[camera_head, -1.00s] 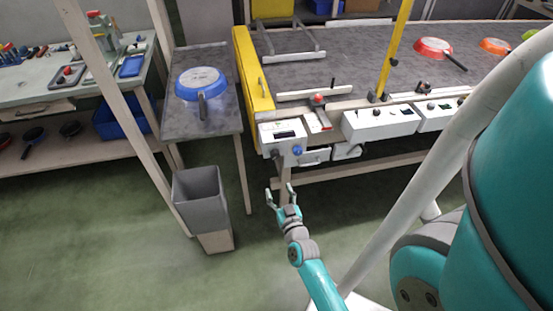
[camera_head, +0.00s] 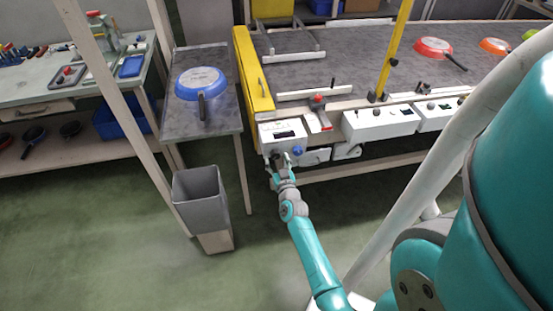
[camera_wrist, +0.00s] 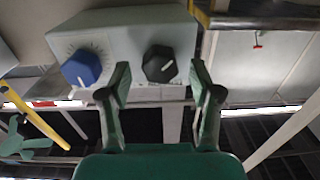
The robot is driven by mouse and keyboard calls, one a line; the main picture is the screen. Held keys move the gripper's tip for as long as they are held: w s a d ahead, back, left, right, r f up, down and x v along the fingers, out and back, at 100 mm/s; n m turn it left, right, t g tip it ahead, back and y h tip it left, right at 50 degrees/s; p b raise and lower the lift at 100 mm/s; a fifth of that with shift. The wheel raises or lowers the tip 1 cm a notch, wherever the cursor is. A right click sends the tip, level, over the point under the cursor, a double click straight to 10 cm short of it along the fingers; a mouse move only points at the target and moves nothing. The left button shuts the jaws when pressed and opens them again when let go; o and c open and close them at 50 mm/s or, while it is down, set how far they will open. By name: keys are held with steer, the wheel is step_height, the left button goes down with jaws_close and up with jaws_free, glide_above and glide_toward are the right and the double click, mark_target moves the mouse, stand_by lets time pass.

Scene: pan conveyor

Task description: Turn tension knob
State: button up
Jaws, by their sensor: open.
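A white control box (camera_head: 273,131) sits at the near left corner of the conveyor. It carries a blue knob (camera_head: 298,151) and a black knob (camera_wrist: 160,63). In the wrist view, the blue knob (camera_wrist: 82,67) has a dial scale around it and lies left of my fingers. My gripper (camera_head: 278,160) is at the box front, left of the blue knob in the head view. In the wrist view, my gripper (camera_wrist: 160,75) is open, with a finger to either side of the black knob; contact cannot be told. The knob labels are too small to read.
A grey bin (camera_head: 200,196) stands on the floor left of my arm. A side table (camera_head: 207,119) holds a blue pan (camera_head: 201,83). More white control boxes (camera_head: 380,122) line the conveyor front to the right. A yellow post (camera_head: 393,50) rises behind them.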

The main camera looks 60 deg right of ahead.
steer(key=shift+w+d, duration=0.35)
steer(key=c, duration=1.1)
steer(key=shift+c, duration=0.2)
steer(key=shift+m, duration=2.9)
